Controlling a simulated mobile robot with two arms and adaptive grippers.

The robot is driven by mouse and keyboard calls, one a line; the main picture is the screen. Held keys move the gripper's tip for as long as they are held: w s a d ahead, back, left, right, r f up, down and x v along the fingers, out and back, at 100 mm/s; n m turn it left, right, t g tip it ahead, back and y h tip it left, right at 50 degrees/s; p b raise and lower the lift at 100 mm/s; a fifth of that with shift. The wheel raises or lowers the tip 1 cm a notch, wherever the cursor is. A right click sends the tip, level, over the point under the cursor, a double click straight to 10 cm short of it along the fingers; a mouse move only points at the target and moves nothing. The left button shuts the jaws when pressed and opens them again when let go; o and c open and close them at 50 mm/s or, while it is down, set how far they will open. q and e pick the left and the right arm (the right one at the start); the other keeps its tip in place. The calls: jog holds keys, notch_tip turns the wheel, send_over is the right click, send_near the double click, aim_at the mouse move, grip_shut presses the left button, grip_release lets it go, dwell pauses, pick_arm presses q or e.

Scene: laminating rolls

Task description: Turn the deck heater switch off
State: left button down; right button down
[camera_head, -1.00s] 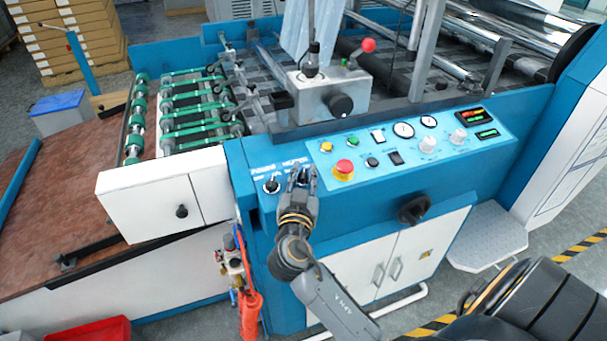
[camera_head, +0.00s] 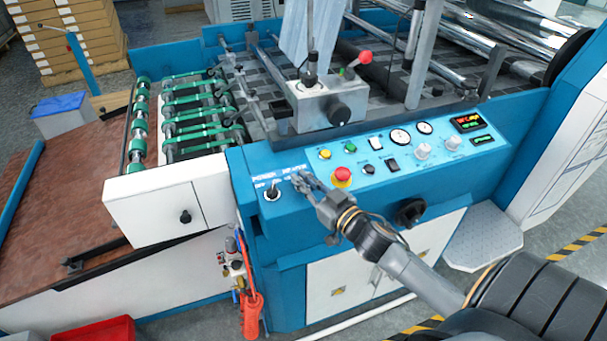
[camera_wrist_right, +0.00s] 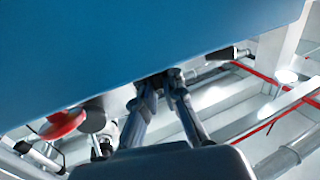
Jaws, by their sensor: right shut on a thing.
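My right gripper (camera_head: 299,181) reaches in from the lower right to the left end of the blue control panel, just under the heater label (camera_head: 294,168). Its fingers cover the heater switch there, so I cannot see the lever's position in the head view. In the right wrist view, the gripper's fingertips (camera_wrist_right: 163,84) are closed together around a small dark part at the panel's face, which I take as the heater switch. The similar power switch (camera_head: 271,194) stands uncovered just left of the fingers. My left gripper is not in view.
A red emergency button (camera_head: 342,176) sits right of the fingers and shows in the right wrist view (camera_wrist_right: 63,125). A black rotary handle (camera_head: 410,212) juts out on the front below. A metal box with a black knob (camera_head: 339,113) stands above the panel.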

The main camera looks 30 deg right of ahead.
jog(key=shift+f+n+g+y+p, duration=0.15)
jog(key=shift+n+g+y+p, duration=0.3)
jog(key=shift+n+y, duration=0.75)
jog(key=shift+y, duration=0.3)
jog(key=shift+f, duration=0.1)
jog(key=c, duration=1.4)
grip_release()
jog(key=shift+c, duration=0.2)
jog(key=v, duration=1.2)
